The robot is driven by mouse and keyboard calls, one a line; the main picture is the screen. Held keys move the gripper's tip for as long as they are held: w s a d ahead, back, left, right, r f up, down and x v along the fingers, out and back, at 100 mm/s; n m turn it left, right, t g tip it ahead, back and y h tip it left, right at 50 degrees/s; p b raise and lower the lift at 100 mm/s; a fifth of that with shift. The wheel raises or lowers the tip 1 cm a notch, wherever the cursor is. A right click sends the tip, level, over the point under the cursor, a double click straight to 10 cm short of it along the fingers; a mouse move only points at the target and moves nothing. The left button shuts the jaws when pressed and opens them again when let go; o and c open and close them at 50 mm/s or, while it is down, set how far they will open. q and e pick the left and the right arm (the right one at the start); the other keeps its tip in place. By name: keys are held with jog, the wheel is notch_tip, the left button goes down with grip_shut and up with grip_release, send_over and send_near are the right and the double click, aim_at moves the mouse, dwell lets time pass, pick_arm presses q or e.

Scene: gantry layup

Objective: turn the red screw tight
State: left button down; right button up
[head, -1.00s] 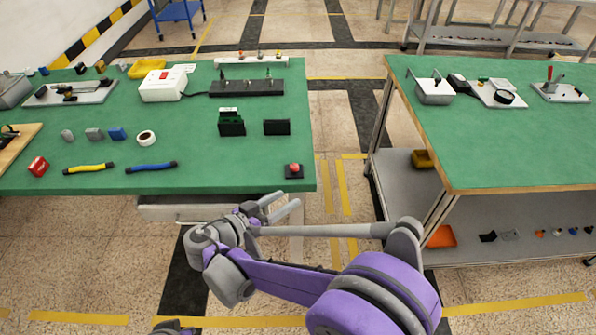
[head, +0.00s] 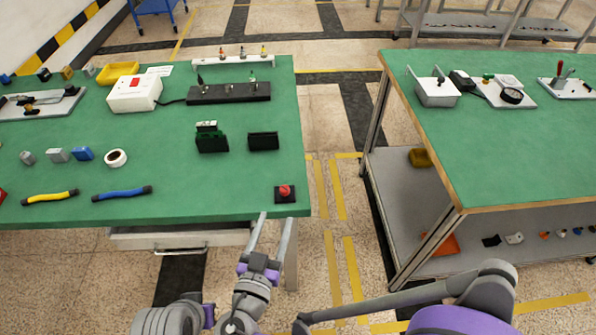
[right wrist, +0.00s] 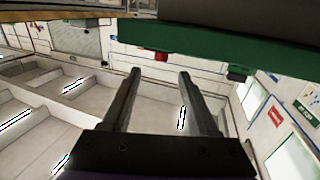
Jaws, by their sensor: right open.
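The red screw (head: 285,191) has a round red head and stands on a small black square base at the front right corner of the left green table (head: 190,175). My right gripper (head: 274,220) is just in front of that table's edge, short of the screw, its fingers pointing toward the table. It is open and empty. In the right wrist view its two dark fingers (right wrist: 160,75) stand apart with nothing between them, and a green table edge shows above. My left gripper is not in view.
Yellow (head: 50,197) and blue (head: 122,193) handled tools and a white tape roll (head: 116,158) lie left of the screw. Black holders (head: 263,141) stand behind it. A second green-topped table (head: 500,150) stands to the right, across a floor gap.

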aim_at(283, 193)
jog(key=x, duration=1)
jog(key=shift+r+b, duration=0.25)
jog(key=shift+b, duration=0.1)
jog(key=shift+a, duration=0.1)
grip_shut()
